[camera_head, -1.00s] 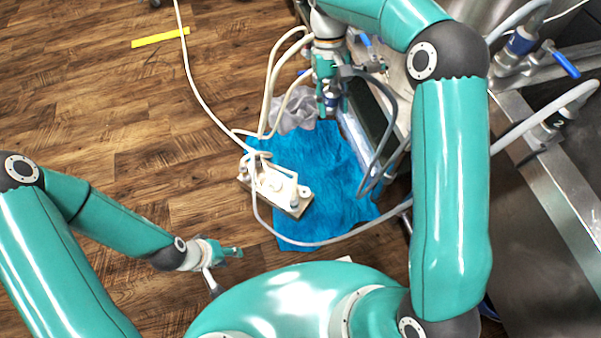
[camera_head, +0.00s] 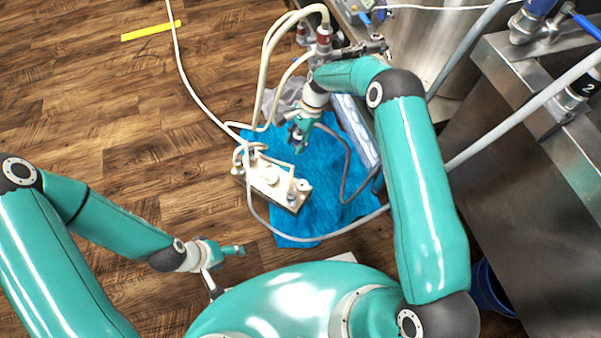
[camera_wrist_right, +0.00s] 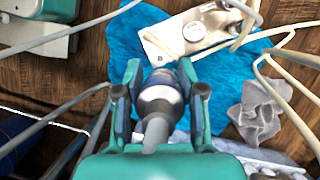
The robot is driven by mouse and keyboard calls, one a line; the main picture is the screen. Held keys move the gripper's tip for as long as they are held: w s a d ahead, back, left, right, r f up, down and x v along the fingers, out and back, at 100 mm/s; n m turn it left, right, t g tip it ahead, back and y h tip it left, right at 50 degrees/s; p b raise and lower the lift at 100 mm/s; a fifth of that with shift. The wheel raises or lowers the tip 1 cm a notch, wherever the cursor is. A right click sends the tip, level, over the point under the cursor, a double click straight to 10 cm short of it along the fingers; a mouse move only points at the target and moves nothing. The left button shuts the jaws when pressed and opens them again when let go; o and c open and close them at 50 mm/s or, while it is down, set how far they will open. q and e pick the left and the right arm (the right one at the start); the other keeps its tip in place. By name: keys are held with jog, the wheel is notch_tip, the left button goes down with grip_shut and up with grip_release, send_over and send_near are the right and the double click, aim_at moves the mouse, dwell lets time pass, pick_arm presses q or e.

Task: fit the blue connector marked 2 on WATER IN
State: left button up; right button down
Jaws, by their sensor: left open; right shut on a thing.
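My right gripper (camera_head: 299,133) is shut on a connector, held above the blue cloth beside the white unit. In the right wrist view the connector (camera_wrist_right: 161,98) has a silver-grey body with a little blue at its far end, between the two fingers (camera_wrist_right: 159,88). A grey hose (camera_wrist_right: 155,138) trails from it towards the camera. No number is readable on it. My left gripper (camera_head: 238,250) is open and empty, low over the floor at left. The WATER IN label cannot be read in either view.
The white unit (camera_head: 267,178) lies on the blue cloth (camera_head: 335,207) with cream hoses around it. Red-banded connectors (camera_head: 324,38) stand behind. A fitting marked 2 (camera_head: 580,92) sits at the steel bench on the right. A long grey hose crosses in front.

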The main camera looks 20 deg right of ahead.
notch_tip(320, 180, down, 19)
jog(key=d+m+t+b, duration=0.1)
jog(key=m+t+b, duration=0.3)
jog(key=m, duration=0.7)
jog(key=b, duration=0.6)
send_over(299, 184)
jog(key=shift+d+f, duration=0.1)
jog(key=shift+f, duration=3.25)
jog(key=shift+f+b, duration=0.95)
jog(key=shift+f, duration=0.3)
jog(key=c, duration=0.6)
grip_release()
